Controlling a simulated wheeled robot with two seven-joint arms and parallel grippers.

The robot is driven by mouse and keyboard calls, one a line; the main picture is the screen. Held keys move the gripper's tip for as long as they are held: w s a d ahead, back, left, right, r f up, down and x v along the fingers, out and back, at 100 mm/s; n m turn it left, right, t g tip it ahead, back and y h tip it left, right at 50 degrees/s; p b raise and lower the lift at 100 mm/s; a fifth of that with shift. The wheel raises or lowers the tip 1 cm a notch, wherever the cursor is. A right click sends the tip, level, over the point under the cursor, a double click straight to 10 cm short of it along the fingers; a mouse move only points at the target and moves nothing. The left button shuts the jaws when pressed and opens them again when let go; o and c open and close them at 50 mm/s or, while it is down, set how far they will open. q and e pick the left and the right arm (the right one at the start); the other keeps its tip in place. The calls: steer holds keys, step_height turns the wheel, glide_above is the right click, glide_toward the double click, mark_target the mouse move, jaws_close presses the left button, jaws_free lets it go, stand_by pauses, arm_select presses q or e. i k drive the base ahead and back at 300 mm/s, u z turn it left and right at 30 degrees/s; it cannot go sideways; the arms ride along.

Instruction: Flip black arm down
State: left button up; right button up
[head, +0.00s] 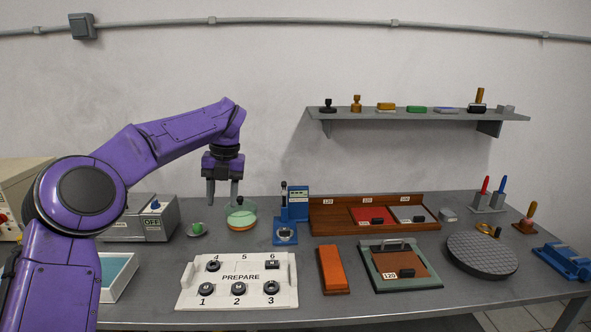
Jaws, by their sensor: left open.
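My left gripper (222,196) hangs from the purple arm with its fingers pointing down, open and empty. A round gauge (285,236) sits at the instrument's front. My right gripper is not in view.
A white PREPARE tray (188,299) with several numbered dark pieces is in front. An orange block (332,270), a green-framed plate (373,282), a wooden tray (326,228) and a round grey plate (482,255) are to the right. A grey OFF box (163,222) is at left.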

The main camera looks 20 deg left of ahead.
mark_target(283, 193)
steer(key=i, duration=1.2)
